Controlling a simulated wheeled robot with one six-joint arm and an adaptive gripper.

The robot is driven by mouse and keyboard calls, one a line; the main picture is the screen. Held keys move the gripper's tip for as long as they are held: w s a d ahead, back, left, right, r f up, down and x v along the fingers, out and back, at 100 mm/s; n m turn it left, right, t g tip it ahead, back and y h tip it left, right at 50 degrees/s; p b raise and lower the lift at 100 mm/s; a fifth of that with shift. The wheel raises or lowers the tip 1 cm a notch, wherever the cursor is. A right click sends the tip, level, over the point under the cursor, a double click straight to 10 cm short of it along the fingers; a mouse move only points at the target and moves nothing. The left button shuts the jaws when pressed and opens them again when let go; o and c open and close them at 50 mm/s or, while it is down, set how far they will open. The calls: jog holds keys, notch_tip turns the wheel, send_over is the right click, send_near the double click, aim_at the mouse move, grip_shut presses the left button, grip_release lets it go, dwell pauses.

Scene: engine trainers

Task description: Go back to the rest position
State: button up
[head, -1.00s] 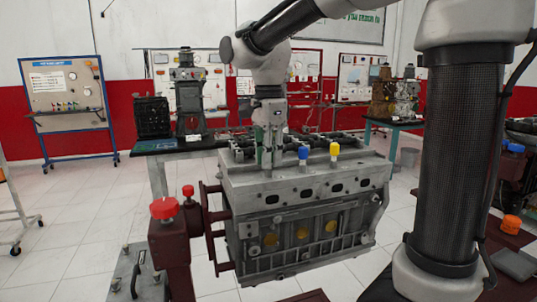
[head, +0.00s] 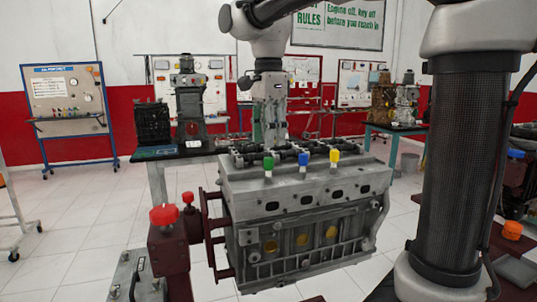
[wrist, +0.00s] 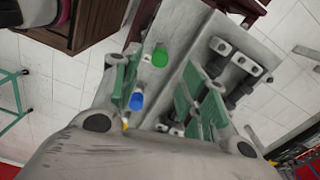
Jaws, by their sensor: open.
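My gripper (head: 269,138) is open and empty, pointing down above and behind the engine's top in the head view. In the wrist view its two green-padded fingers (wrist: 163,88) stand wide apart over the engine. The grey engine block (head: 310,205) stands upright on its stand. On its top front edge are a green-capped piece (head: 268,165), a blue-capped piece (head: 303,160) and a yellow-capped piece (head: 334,158), upright in a row. The wrist view also shows the green cap (wrist: 160,57), the blue cap (wrist: 137,101) and a bit of yellow.
A dark red stand with red knobs (head: 164,215) is at the engine's left. Behind is a bench (head: 180,152) with a black radiator-like part (head: 153,124) and another engine (head: 190,100). An orange object (head: 512,229) lies at right. White tiled floor (head: 90,230) is open at left.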

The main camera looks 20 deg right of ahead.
notch_tip(320, 180, up, 5)
jog(key=s+d+f+n+t, duration=0.4)
jog(key=s+d+f+n, duration=1.1)
jog(key=s, duration=0.4)
jog(key=shift+f+n, duration=0.4)
jog(key=shift+f, duration=0.15)
